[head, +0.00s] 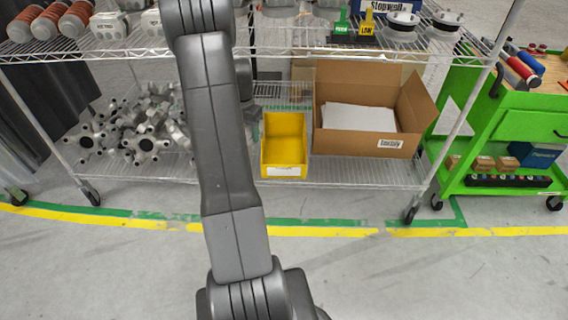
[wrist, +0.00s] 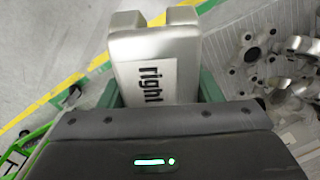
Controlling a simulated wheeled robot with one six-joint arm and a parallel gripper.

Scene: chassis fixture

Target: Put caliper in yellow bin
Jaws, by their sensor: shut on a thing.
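The caliper (wrist: 155,62) is a grey metal block with two prongs at its far end and a white label reading "right". In the wrist view it sits between the green fingers of my gripper (wrist: 160,92), which is shut on it. The yellow bin (head: 284,138) stands on the lower wire shelf in the head view, with a white label on its front. It looks empty where I can see inside. My arm crosses the head view left of the bin, and my gripper and the caliper cannot be made out there.
Several grey metal castings (head: 145,142) are piled left of the bin; some show at the right of the wrist view. An open cardboard box (head: 340,145) stands right of it. The upper shelf (head: 290,52) runs above. A green cart (head: 500,115) is at far right.

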